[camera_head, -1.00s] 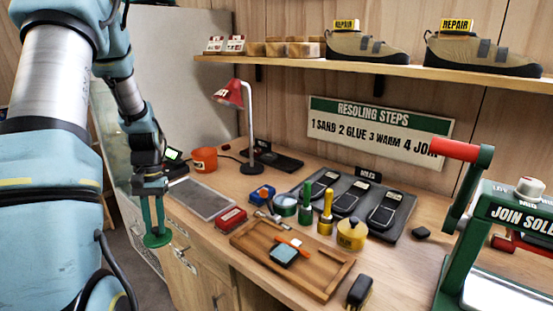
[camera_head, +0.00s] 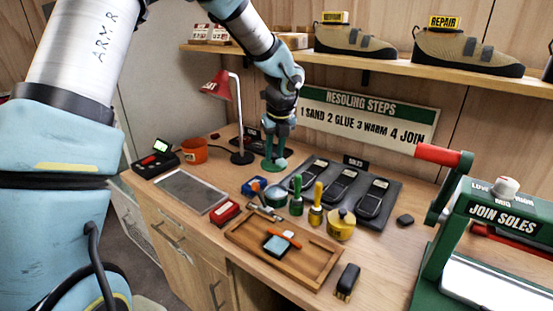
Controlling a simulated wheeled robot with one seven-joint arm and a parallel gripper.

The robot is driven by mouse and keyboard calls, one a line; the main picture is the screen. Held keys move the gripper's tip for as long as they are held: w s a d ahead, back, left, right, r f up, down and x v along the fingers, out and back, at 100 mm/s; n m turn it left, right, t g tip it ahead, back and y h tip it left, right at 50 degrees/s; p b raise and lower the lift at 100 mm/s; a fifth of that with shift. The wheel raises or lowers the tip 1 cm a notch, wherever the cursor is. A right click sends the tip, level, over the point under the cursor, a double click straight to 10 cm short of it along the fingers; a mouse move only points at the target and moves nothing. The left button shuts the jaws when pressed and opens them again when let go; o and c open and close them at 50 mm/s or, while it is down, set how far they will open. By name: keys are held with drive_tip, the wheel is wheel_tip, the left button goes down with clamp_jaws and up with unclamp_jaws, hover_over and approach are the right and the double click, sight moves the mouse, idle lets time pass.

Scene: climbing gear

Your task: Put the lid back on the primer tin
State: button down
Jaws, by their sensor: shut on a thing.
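My gripper (camera_head: 276,145) has green fingers pointing down and is shut on a flat round green lid (camera_head: 274,164). It holds the lid level above the bench, in front of the sole mat's left end. An open green tin (camera_head: 276,197), which looks like the primer tin, stands on the bench just below the lid in the picture. The lid appears apart from the tin. How high it is above the tin, and whether it is directly over it, I cannot tell from this view.
Green and yellow-handled tools (camera_head: 296,195) and a yellow pot (camera_head: 341,224) stand right of the tin. A red lamp (camera_head: 235,110) stands behind left. A wooden tray (camera_head: 260,253) lies in front. The shelf (camera_head: 400,68) is above.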

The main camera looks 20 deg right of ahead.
sight(278, 165)
drive_tip(key=shift+s+d+f+m+b, duration=0.1)
drive_tip(key=shift+d+f+m+b, duration=0.1)
drive_tip(key=shift+f, duration=0.4)
drive_tip(key=shift+s+d+f+m+b, duration=0.1)
drive_tip(key=shift+d+f+b, duration=0.05)
drive_tip(key=shift+f, duration=0.4)
wheel_tip(278, 165, down, 4)
drive_tip(key=b, duration=0.4)
drive_tip(key=shift+f+b, duration=0.15)
drive_tip(key=shift+b, duration=0.15)
drive_tip(key=shift+b+x, duration=0.3)
drive_tip(key=shift+x, duration=0.6)
drive_tip(key=shift+s+p, duration=0.15)
drive_tip(key=shift+p, duration=0.5)
drive_tip(key=shift+f, duration=0.15)
drive_tip(key=shift+p, duration=0.4)
idle(0.8)
drive_tip(key=shift+c, duration=0.6)
unclamp_jaws()
